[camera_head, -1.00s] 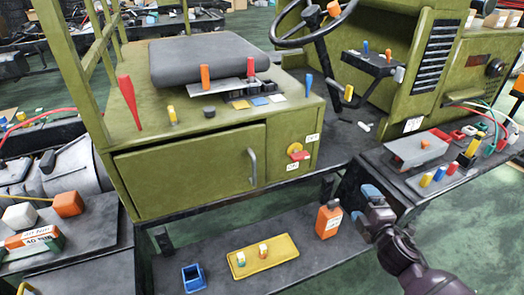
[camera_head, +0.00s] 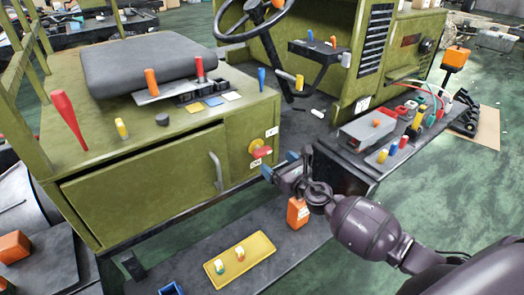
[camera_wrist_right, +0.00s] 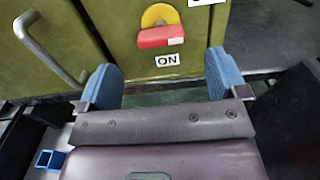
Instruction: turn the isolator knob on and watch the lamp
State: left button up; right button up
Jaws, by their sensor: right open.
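The isolator knob (camera_head: 261,152) is a red bar handle on a yellow disc, on the green cabinet's front right. It also shows at the top of the right wrist view (camera_wrist_right: 161,37), its bar lying nearly level. An ON label (camera_wrist_right: 167,60) is just below it; another white label (camera_head: 272,132) sits above right. My right gripper (camera_head: 280,166) is open, its blue fingers apart, empty, just in front of and below the knob. In the wrist view the fingers (camera_wrist_right: 163,66) stand either side of the ON label, apart from the knob. I cannot tell which part is the lamp.
A cabinet door handle (camera_head: 216,172) is left of the knob. An orange bottle (camera_head: 297,213) stands under my right gripper, near a yellow tray (camera_head: 240,260) on the low shelf. A dark bench (camera_head: 345,158) with coloured parts is to the right.

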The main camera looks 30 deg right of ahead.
aim_at(265, 153)
jog(key=w, duration=0.5)
jog(key=w+a, duration=0.1)
jog(key=w, duration=0.1)
jog(key=shift+w+f+b, duration=0.1)
jog(key=shift+w+b, duration=0.05)
jog(key=shift+b, duration=0.25)
jog(key=shift+w+a, duration=0.1)
jog(key=shift+w, duration=0.3)
pick_arm(q)
jog(key=shift+w+f, duration=0.1)
jog(key=shift+w, duration=0.35)
pick_arm(e)
jog(key=shift+c, duration=0.6)
jog(key=c, duration=0.8)
pick_arm(q)
jog(key=shift+s+f, duration=0.2)
jog(key=shift+s, duration=0.15)
